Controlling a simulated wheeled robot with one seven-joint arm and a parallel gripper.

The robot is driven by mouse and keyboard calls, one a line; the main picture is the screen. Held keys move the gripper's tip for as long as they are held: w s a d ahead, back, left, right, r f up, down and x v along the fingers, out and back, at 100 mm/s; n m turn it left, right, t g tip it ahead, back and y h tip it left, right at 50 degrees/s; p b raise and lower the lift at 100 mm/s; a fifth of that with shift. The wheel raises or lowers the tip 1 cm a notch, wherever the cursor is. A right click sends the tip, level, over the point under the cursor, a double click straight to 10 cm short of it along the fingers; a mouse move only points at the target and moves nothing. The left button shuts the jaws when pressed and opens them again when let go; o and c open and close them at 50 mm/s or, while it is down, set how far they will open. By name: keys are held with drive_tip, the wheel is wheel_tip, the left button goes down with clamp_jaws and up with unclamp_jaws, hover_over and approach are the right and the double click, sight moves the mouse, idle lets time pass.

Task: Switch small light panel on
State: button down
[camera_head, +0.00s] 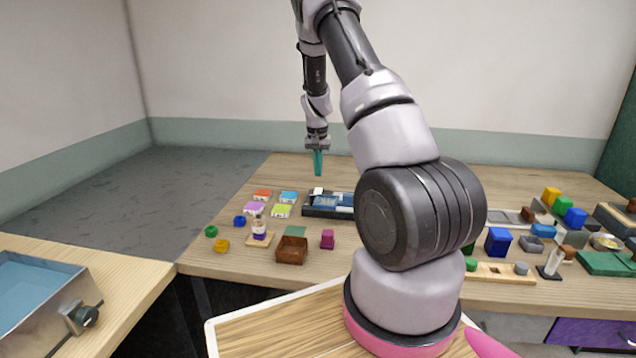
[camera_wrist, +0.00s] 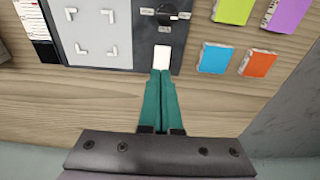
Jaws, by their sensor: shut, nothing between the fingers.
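The small light panel (camera_head: 313,211) is a dark box on the table, partly hidden behind my arm in the head view. In the wrist view its dark face (camera_wrist: 151,58) carries a pale plate (camera_wrist: 98,32) with corner marks, a black knob (camera_wrist: 167,14) with small labels, and a white switch-like piece (camera_wrist: 162,58) at its edge. That white piece (camera_head: 318,190) also shows in the head view. My gripper (camera_head: 318,174) is shut and empty, its teal fingers pointing down above the panel's far edge. In the wrist view the fingertips (camera_wrist: 160,73) appear just beside the white piece; contact cannot be told.
Coloured boxes, including a cyan one (camera_wrist: 217,58) and an orange one (camera_wrist: 257,63), lie beside the panel. A brown open box (camera_head: 291,251) and small blocks are nearer the front. Several more objects stand at the right. The table behind the panel is bare.

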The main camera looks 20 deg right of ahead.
wheel_tip(320, 180, up, 7)
hover_over(319, 189)
drive_tip(key=s+a, duration=0.2)
drive_tip(key=s, duration=0.2)
drive_tip(key=shift+w+r, duration=0.2)
drive_tip(key=shift+w+d, duration=0.3)
drive_tip(key=shift+w, duration=0.4)
drive_tip(key=f, duration=0.4)
drive_tip(key=w+f, duration=0.1)
drive_tip(key=f, duration=0.4)
drive_tip(key=w+d+f, duration=0.1)
drive_tip(key=f, duration=0.3)
drive_tip(key=shift+d+f, duration=0.1)
drive_tip(key=shift+f, duration=0.25)
